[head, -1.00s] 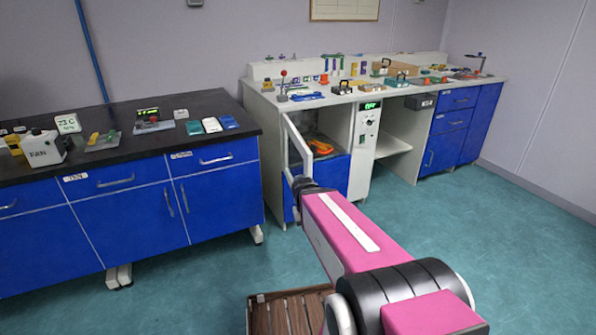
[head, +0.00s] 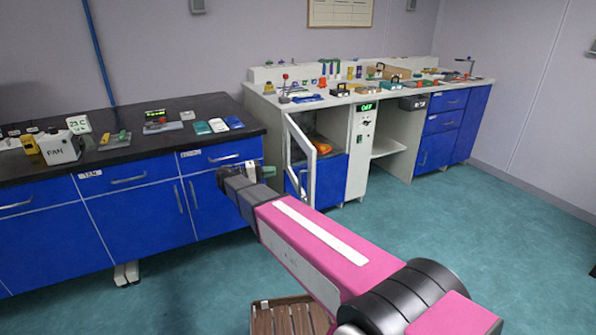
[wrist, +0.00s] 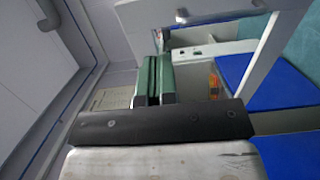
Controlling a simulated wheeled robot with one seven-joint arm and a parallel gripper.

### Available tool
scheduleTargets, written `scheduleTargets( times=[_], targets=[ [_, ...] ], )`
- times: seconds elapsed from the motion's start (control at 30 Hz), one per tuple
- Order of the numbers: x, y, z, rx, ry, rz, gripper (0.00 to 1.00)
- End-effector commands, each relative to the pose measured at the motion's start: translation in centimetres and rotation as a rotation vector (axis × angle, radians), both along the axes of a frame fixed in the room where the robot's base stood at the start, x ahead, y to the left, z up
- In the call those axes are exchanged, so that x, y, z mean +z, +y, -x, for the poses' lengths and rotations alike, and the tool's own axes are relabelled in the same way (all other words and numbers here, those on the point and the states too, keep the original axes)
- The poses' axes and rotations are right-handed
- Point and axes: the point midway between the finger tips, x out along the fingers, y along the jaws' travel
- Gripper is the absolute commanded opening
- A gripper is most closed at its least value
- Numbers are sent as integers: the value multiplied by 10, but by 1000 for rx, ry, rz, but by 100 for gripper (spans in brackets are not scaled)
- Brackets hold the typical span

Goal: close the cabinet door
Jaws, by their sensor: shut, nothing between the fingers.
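The cabinet door (head: 311,178) is a white frame with a clear pane. It stands open, swung out from the cabinet under the pale bench, and shows an orange item inside. In the wrist view the white door frame (wrist: 266,58) rises at the right, apart from the fingertips. My gripper (head: 268,172) is to the left of the door, on its outer side, in front of the blue drawers. Its green fingers are shut and empty in the wrist view (wrist: 153,80).
The dark-topped blue bench (head: 120,180) stands at the left, behind my gripper. The pale bench (head: 420,92) carries several small instruments. A wooden slatted item (head: 285,318) lies on the floor in front. The green floor (head: 440,225) at the right is clear.

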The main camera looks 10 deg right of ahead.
Motion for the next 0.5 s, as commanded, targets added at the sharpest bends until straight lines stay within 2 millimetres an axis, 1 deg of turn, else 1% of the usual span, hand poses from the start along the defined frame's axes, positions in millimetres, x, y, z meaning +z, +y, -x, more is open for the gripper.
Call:
scheduleTargets(
  times=[0.17, 0.5],
  targets=[
    [1, -18, -1, -2, -1, 2, 0],
    [0, -81, -9, -2, 1, 0, 0]
  ],
)
